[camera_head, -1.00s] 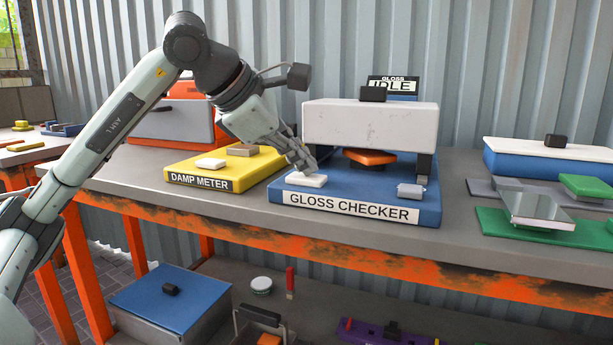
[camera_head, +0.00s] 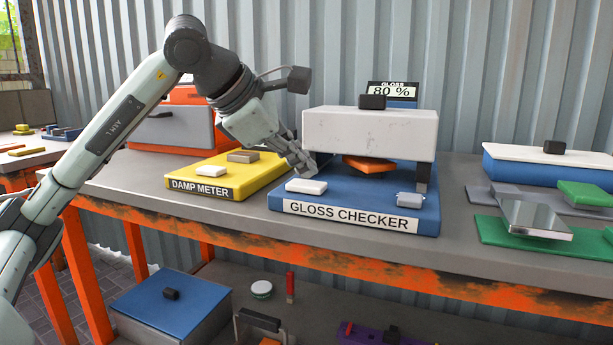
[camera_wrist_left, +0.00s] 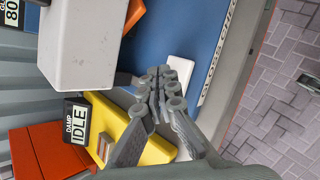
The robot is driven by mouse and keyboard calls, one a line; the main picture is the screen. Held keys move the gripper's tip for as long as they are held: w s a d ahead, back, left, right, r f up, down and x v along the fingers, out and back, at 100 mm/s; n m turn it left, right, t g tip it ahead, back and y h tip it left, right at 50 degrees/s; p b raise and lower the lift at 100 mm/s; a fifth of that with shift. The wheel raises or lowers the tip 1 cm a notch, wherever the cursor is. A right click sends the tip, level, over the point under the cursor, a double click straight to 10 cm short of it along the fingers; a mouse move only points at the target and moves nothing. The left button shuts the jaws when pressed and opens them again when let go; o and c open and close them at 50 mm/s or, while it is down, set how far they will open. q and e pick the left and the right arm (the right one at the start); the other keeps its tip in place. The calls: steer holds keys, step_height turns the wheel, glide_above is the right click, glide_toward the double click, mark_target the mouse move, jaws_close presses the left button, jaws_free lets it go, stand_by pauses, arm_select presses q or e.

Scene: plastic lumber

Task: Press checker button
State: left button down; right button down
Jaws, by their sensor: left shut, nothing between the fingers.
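The gloss checker (camera_head: 350,222) is a blue base with a white block-shaped head (camera_head: 368,132) above it. Its display (camera_head: 391,90) reads "GLOSS 80 %". An orange piece (camera_head: 368,164) lies under the head. A white button (camera_head: 306,186) sits at the base's front left; it also shows in the left wrist view (camera_wrist_left: 180,70). My left gripper (camera_head: 308,172) is shut and empty, its fingertips just behind and above the button, apart from it as far as I can tell. In the left wrist view the fingers (camera_wrist_left: 166,85) are together beside the button. My right gripper is not in view.
The yellow damp meter (camera_head: 235,172) stands left of the checker; its display (camera_wrist_left: 80,138) reads "IDLE". A small grey part (camera_head: 410,200) sits at the checker's front right. Green and grey plates (camera_head: 500,232) and a blue-and-white box (camera_head: 550,165) are at the right.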

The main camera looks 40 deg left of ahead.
mark_target(302, 184)
arm_select(q)
steer(key=shift+r, duration=0.3)
step_height(302, 184, up, 5)
steer(key=p, duration=0.5)
steer(key=shift+f, duration=0.1)
stand_by(0.8)
